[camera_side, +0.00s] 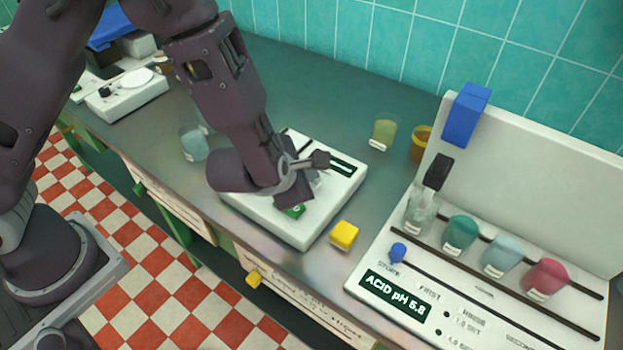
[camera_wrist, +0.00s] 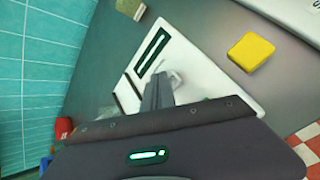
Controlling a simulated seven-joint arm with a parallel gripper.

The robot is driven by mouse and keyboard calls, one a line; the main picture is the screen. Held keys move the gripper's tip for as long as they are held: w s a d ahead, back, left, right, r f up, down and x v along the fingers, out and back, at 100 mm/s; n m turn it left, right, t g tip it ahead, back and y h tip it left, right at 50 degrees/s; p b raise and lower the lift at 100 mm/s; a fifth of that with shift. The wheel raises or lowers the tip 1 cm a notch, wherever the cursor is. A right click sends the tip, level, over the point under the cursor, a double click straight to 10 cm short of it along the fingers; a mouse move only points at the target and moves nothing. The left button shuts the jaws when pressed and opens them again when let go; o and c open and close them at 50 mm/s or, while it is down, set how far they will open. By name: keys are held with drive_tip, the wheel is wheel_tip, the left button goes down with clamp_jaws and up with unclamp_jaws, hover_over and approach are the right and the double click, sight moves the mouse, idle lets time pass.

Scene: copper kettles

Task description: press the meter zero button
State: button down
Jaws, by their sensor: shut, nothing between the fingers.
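A white meter box (camera_side: 258,222) with a dark display strip lies on the grey bench in the middle of the side view. It also shows in the wrist view (camera_wrist: 200,68), with its display strip (camera_wrist: 152,48). A green button (camera_side: 293,211) shows on the box's top near its front edge. My gripper (camera_side: 304,194) is shut and empty, low over the box and right beside the green button. Its fingers also show in the wrist view (camera_wrist: 158,90). I cannot tell whether they touch the box; my gripper body hides part of its top.
A yellow block (camera_side: 344,234) sits just right of the box. A white panel rack (camera_side: 395,318) with several coloured beakers stands at the right. Beakers (camera_side: 384,133) stand behind the box, and a clear beaker (camera_side: 194,142) stands left. The tiled wall closes the back.

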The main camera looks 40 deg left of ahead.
drive_tip(key=shift+f, duration=0.3)
drive_tip(key=shift+r, duration=0.1)
idle(0.4)
drive_tip(key=shift+r, duration=0.75)
drive_tip(key=shift+r, duration=2.55)
